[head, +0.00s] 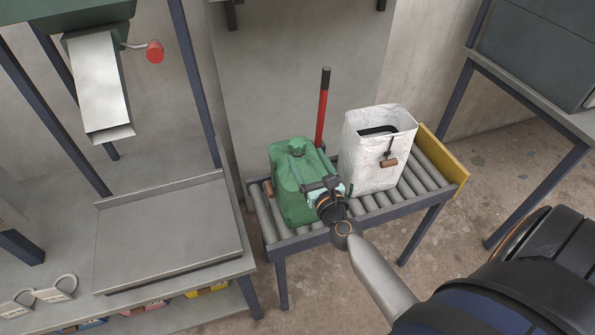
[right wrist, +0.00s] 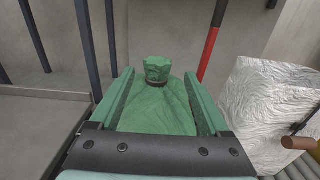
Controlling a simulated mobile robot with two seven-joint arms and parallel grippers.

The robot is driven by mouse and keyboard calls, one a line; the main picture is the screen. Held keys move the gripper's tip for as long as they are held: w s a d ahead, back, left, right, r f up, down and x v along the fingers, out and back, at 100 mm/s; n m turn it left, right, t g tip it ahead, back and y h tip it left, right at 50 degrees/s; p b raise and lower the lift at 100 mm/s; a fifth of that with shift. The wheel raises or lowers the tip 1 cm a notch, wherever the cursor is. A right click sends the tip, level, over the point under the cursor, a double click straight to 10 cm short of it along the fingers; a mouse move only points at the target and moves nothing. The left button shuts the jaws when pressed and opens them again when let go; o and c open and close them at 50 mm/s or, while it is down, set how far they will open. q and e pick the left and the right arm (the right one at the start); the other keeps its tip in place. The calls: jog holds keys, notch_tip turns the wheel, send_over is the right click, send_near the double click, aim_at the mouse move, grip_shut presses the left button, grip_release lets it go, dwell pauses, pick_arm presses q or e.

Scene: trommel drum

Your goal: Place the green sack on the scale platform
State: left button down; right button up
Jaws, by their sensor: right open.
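The green sack (head: 290,207) stands upright on the roller conveyor, with a tied neck at its top. My right gripper (head: 300,172) is open, over the front right part of the sack. In the right wrist view the sack's neck (right wrist: 157,70) shows beyond and between the two spread fingers (right wrist: 160,90); I cannot tell whether they touch the sack. The scale platform (head: 170,228) is a flat, bare grey plate on the bench at the left. My left gripper is not in view.
A white open sack (head: 368,165) with a wooden toggle stands right of the green sack on the roller conveyor (head: 425,178). A red-handled bar (head: 322,110) rises behind them. A chute with a red knob (head: 155,51) hangs over the bench. Blue posts stand behind the platform.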

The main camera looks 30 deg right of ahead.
aim_at(300, 147)
jog(key=shift+a+x, duration=0.2)
jog(key=shift+x, duration=2.5)
jog(key=shift+c, duration=0.2)
grip_shut()
jog(key=shift+r, duration=0.1)
